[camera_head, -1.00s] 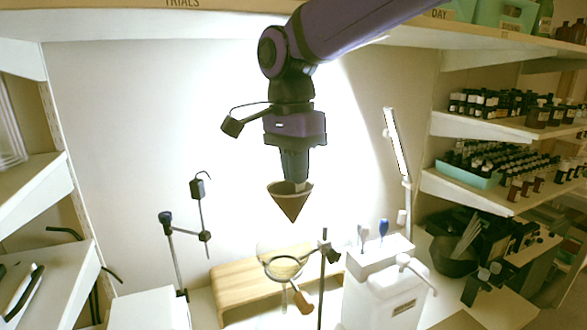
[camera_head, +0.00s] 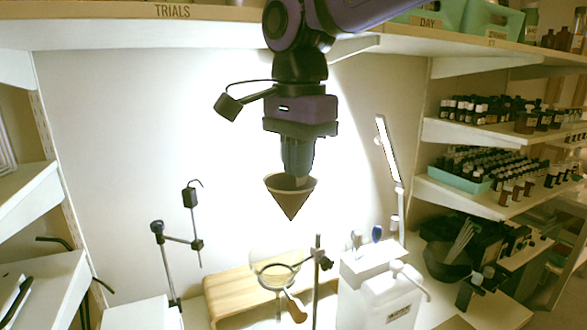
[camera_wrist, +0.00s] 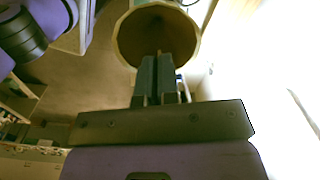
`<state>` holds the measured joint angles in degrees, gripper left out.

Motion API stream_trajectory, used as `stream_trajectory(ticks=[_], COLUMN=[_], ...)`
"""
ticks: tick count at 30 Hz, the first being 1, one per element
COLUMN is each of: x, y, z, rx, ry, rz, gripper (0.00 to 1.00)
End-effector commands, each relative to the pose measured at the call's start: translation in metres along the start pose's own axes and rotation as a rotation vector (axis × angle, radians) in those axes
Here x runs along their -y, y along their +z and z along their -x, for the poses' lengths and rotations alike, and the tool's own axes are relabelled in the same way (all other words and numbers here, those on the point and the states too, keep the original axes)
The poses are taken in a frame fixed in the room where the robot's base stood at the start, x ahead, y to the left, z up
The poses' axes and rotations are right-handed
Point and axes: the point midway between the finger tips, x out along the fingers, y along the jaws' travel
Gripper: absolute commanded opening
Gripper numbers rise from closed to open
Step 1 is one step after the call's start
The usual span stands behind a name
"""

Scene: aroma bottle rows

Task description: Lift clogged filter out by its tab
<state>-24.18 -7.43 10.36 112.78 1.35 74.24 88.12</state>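The cone-shaped brown paper filter (camera_head: 291,200) hangs point down in the air from my gripper (camera_head: 298,177), above the stand. My gripper's fingers are close together on a pale tab at the filter's rim. In the wrist view the fingers (camera_wrist: 160,82) reach to the near rim of the filter (camera_wrist: 152,12), whose open mouth faces the camera. The tab itself is hidden there. Below, apart from the filter, a round ring holder (camera_head: 276,274) with a glass vessel (camera_head: 277,258) and a wooden handle (camera_head: 295,306) is clamped to an upright rod (camera_head: 316,285).
A wooden riser (camera_head: 228,292) stands behind the ring. A white dispenser jug (camera_head: 392,300) and a white box (camera_head: 366,262) stand to the right. A thin metal stand (camera_head: 176,240) is at left. A shelf (camera_head: 110,28) runs overhead; bottle shelves (camera_head: 470,133) are at right.

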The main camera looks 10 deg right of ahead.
Motion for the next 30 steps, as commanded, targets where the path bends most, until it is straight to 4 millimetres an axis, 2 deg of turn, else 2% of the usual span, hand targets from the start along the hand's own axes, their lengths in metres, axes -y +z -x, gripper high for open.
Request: stream_trajectory(ticks=[24, 30], x=[-0.067, -0.077], y=[0.024, 0.028], z=[-0.001, -0.002], rx=[0.000, 0.001], ry=[0.004, 0.005], rz=[0.001, 0.001], gripper=[0.00, 0.00])
